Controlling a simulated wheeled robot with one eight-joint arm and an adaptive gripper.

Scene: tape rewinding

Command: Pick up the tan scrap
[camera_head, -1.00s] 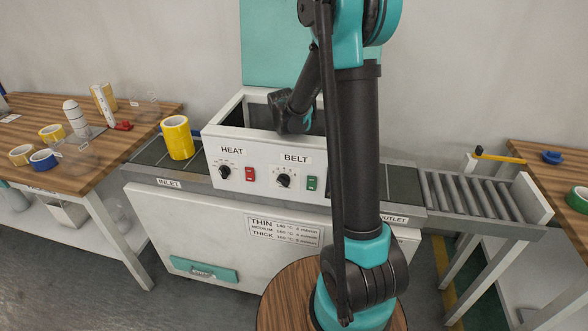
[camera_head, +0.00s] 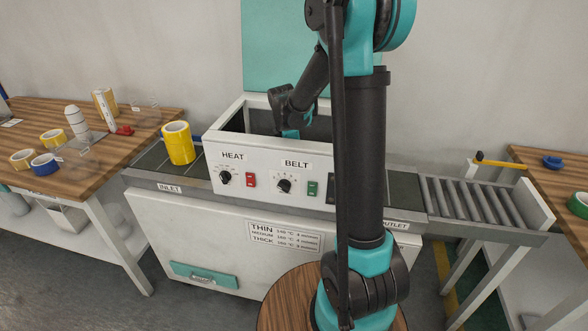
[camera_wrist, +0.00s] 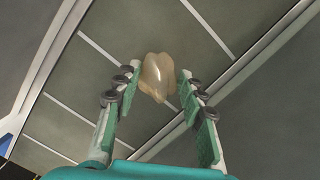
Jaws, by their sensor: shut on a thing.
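The tan scrap (camera_wrist: 157,72) is a small, glossy, crumpled lump. In the wrist view it sits between the tips of my gripper's (camera_wrist: 158,86) two green-padded fingers. My gripper is shut on it, with the slatted grey belt (camera_wrist: 85,85) behind. How far it is above the belt I cannot tell. In the head view my wrist is over the open-topped white machine (camera_head: 262,210), behind its front panel. The fingertips and the scrap are hidden there by that panel.
A yellow tape roll (camera_head: 178,143) stands on the inlet end, left of the machine. Rollers (camera_head: 470,203) run from the outlet to the right. A wooden table (camera_head: 95,176) at left holds several tape rolls. The machine's teal lid (camera_head: 290,45) stands raised behind it.

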